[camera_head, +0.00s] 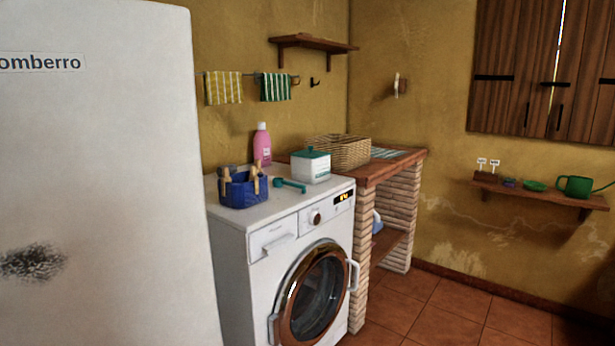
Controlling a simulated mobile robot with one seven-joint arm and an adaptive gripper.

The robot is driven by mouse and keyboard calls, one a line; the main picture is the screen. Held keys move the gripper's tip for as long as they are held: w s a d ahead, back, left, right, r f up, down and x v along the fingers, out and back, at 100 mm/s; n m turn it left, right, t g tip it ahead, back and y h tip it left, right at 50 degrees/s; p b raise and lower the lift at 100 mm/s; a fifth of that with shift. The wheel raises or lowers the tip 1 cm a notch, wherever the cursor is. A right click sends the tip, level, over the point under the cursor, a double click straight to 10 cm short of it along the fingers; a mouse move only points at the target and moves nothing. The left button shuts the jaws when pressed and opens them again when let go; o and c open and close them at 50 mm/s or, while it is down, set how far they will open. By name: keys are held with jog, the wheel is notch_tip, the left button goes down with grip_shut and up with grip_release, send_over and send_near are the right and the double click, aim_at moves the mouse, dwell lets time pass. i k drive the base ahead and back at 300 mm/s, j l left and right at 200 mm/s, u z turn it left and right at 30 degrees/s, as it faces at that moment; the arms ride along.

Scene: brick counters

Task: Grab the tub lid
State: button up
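A white square tub (311,172) stands on top of the white washing machine, near its back right corner. Its teal lid (310,153) sits on top of it and has a small raised knob. My gripper is not in view.
On the washing machine (290,212) are a teal scoop (290,185), a blue basket (243,190) with wooden pegs, and a pink bottle (262,145). A wicker basket (340,152) stands on the brick counter to the right. The fridge (110,200) fills the left. Tiled floor is clear at right.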

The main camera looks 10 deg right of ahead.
aim_at(311, 152)
jog(key=i+l, duration=0.55)
jog(key=l, duration=0.25)
jog(key=i+l+u, duration=0.1)
jog(key=i+l, duration=0.5)
jog(key=i+l+u, duration=0.15)
jog(key=i+l, duration=0.55)
jog(key=i+l+u, duration=0.1)
jog(key=i+l, duration=0.5)
jog(key=l, duration=0.15)
